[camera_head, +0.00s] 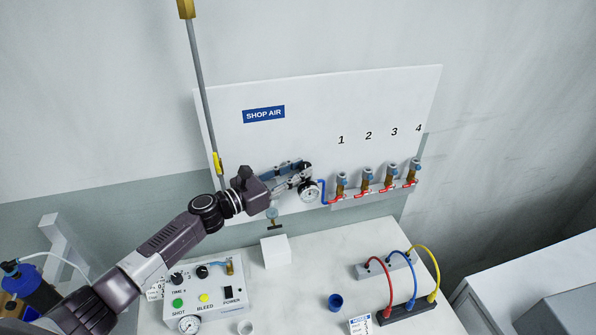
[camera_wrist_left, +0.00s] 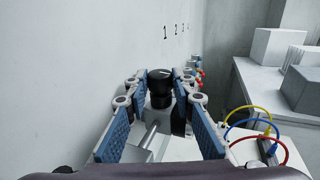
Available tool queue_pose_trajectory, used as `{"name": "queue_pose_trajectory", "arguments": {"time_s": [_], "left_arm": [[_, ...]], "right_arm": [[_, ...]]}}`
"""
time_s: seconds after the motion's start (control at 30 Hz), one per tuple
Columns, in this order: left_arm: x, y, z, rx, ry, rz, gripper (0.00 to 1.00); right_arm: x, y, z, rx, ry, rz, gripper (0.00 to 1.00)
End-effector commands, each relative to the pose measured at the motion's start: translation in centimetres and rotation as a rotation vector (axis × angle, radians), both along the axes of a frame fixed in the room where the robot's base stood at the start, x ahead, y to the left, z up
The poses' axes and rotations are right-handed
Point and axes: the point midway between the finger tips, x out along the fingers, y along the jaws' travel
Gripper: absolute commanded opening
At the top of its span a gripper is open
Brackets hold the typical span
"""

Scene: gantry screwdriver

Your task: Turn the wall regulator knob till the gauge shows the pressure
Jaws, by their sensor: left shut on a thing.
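My left gripper (camera_head: 303,175) reaches in from the left to the wall panel. In the left wrist view the gripper (camera_wrist_left: 159,88) has its blue-padded fingers on either side of the black regulator knob (camera_wrist_left: 159,76), and it is shut on the knob. The white panel (camera_head: 300,120) bears a blue SHOP AIR sign (camera_head: 264,114). My right gripper is in neither view.
Several valves with red handles (camera_head: 363,191) stand right of the gauge, under the numbers. Below is a white bench (camera_head: 290,290) with a control box (camera_head: 205,290), a blue cup (camera_head: 335,301) and a power strip with coloured cables (camera_head: 407,311). A grey pipe (camera_head: 204,90) runs up at the left.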

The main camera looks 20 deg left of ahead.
Motion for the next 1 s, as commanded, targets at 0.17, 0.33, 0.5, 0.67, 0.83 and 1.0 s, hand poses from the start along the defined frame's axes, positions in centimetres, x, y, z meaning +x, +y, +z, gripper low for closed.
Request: {"name": "queue_pose_trajectory", "arguments": {"time_s": [0.17,0.33,0.5,0.67,0.83,1.0], "left_arm": [[0.0,0.1,0.0,0.001,-0.001,0.002,0.00],[0.0,0.1,0.0,0.001,-0.001,0.002,0.39],[0.0,0.1,0.0,0.001,-0.001,0.003,0.41],[0.0,0.1,0.0,0.001,-0.001,0.003,0.41],[-0.9,0.8,-0.1,0.001,0.001,0.004,0.41],[-3.0,2.0,-0.2,0.002,0.002,0.002,0.41]], "right_arm": [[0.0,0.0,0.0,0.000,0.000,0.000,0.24],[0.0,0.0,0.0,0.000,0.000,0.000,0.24],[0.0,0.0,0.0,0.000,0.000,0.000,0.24],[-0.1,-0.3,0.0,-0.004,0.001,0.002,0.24],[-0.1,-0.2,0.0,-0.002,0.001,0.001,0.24],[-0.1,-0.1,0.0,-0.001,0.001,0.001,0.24]]}}
